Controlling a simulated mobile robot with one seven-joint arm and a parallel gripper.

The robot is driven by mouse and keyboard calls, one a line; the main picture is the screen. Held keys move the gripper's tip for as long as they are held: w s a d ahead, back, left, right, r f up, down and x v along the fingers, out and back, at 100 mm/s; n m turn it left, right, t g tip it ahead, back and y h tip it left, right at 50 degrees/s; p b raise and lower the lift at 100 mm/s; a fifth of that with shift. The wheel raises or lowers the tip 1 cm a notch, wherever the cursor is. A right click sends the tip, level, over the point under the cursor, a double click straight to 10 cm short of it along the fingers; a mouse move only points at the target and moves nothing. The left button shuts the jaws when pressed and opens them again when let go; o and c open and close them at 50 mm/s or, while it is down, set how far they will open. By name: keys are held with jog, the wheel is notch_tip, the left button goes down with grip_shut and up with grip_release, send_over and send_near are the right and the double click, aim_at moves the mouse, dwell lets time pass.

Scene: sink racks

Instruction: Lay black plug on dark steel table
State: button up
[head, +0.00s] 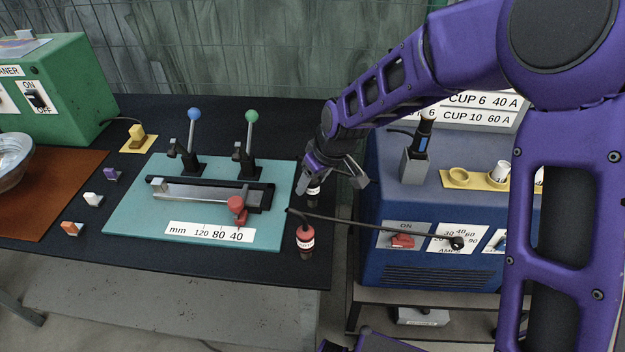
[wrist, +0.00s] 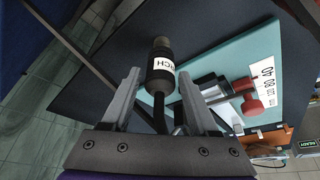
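The black plug (wrist: 158,66), with a white label partly reading "RCH", is between my gripper's fingers in the wrist view. Its black cable runs back toward the palm. My gripper (wrist: 160,82) has its fingers spread, with gaps visible on both sides of the plug. In the head view my gripper (head: 333,182) is over the right end of the dark table (head: 270,270), and the plug (head: 313,191) shows small below its left finger. I cannot tell whether the plug touches the table.
A red plug (head: 305,238) is near the table's right edge. A teal board (head: 130,222) with a clamp fixture lies to the left. A blue machine (head: 385,195) stands to the right, with a thin black rod or cable (head: 370,224) in front. Dark table surface is free along the front.

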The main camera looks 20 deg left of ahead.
jog(key=shift+o, duration=0.4)
jog(key=shift+r, duration=0.3)
jog(key=p+v, duration=0.1)
jog(key=v, duration=1)
jog(key=shift+d+r, duration=0.2)
jog(key=shift+r, duration=0.1)
jog(key=shift+s, duration=0.1)
